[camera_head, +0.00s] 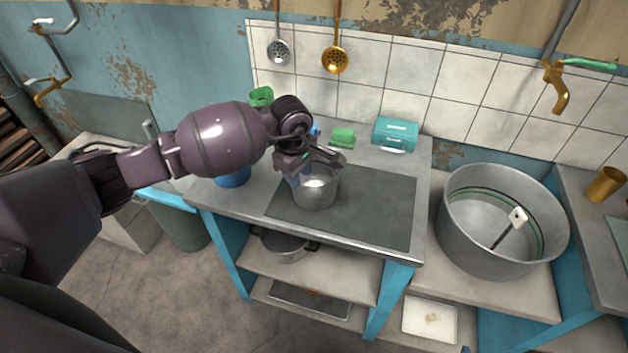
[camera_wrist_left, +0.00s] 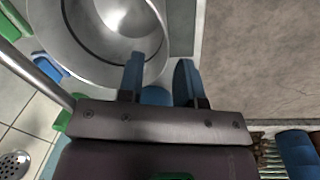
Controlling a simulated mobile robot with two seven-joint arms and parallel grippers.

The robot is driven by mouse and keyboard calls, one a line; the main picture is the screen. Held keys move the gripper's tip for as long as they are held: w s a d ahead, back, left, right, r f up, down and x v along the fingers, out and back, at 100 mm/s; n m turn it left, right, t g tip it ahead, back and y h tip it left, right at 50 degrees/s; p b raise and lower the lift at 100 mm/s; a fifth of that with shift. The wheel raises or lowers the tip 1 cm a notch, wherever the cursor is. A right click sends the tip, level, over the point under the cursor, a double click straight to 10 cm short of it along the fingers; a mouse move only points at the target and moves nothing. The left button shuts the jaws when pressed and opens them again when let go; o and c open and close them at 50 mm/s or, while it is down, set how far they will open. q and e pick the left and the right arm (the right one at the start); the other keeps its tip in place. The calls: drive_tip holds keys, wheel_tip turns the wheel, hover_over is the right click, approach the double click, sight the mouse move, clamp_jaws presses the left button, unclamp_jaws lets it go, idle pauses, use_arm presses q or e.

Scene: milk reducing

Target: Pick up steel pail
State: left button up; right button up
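The steel pail (camera_head: 316,190) stands upright on the dark panel of the grey worktop, its far upper part partly hidden by my left gripper. My left gripper (camera_head: 296,177) is at the pail's left rim, pointing down. In the left wrist view the pail's round opening (camera_wrist_left: 112,22) fills the upper left. There the blue fingers of my left gripper (camera_wrist_left: 159,72) are apart. One finger overlaps the pail's rim and the other is outside it, with a gap between them. I cannot tell whether either touches the wall. My right gripper is not clearly visible.
A green sponge (camera_head: 342,137) and a teal box (camera_head: 396,134) are behind the pail. A large steel pot (camera_head: 452,215) stands to the right. A lidded pot (camera_head: 283,246) is on the shelf below. The worktop panel right of the pail is clear.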

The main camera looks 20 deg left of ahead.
sight(300, 190)
use_arm(q)
wheel_tip(300, 190, down, 5)
drive_tip(key=shift+w, duration=0.15)
clamp_jaws()
idle(0.4)
